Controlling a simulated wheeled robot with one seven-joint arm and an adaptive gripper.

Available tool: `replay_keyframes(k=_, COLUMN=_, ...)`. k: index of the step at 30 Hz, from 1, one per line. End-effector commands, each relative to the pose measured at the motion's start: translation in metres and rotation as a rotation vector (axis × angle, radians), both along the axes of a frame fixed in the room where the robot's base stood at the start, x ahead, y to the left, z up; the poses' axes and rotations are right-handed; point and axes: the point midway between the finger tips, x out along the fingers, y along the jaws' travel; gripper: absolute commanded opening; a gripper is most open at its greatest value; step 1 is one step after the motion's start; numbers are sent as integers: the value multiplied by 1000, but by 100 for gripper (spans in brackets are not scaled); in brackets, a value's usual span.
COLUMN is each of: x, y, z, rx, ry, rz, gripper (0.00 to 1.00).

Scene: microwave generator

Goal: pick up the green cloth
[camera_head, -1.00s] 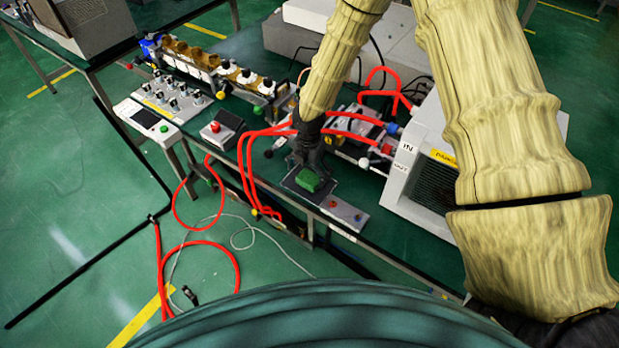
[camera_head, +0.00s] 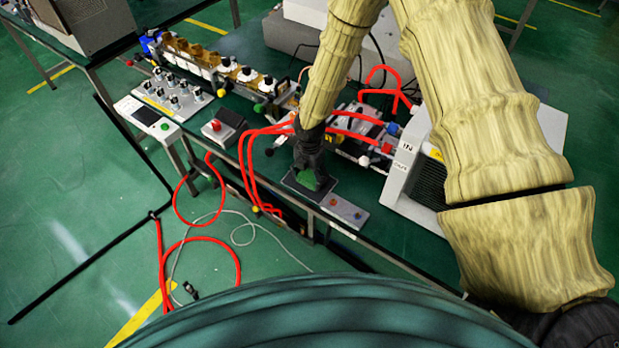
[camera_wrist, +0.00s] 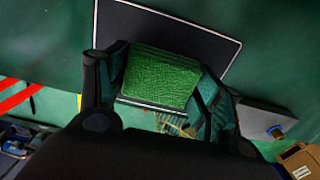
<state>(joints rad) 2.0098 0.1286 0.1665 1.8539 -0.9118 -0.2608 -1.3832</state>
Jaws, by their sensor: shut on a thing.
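The green cloth (camera_wrist: 162,78) is a small textured block-like pad. In the wrist view it sits between the two fingers of my gripper (camera_wrist: 160,88), which press on its left and right sides. In the head view the green cloth (camera_head: 307,180) is partly hidden by my gripper (camera_head: 306,172) above it. The dark rectangular plate (camera_wrist: 205,45) is right behind and around the cloth; I cannot tell whether the cloth still touches it. My gripper is shut on the cloth.
A grey plate with buttons (camera_head: 345,211) lies right of the dark plate. Red hoses (camera_head: 247,165) loop on the left, and a red-button box (camera_head: 222,127) stands nearby. A large white machine (camera_head: 420,165) is at right. The table's front edge is close.

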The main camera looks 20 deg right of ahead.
Motion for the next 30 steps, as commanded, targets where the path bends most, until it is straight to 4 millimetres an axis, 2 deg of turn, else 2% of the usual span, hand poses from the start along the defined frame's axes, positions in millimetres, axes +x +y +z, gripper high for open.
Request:
replay_keyframes(k=11, x=1, y=0, z=4, rx=1, ry=-2, rz=0, gripper=53)
replay_keyframes(k=22, x=0, y=0, z=35, rx=1, ry=-2, rz=-1, gripper=53)
replay_keyframes(k=30, x=-53, y=6, z=36, rx=-1, ry=0, rz=4, gripper=53)
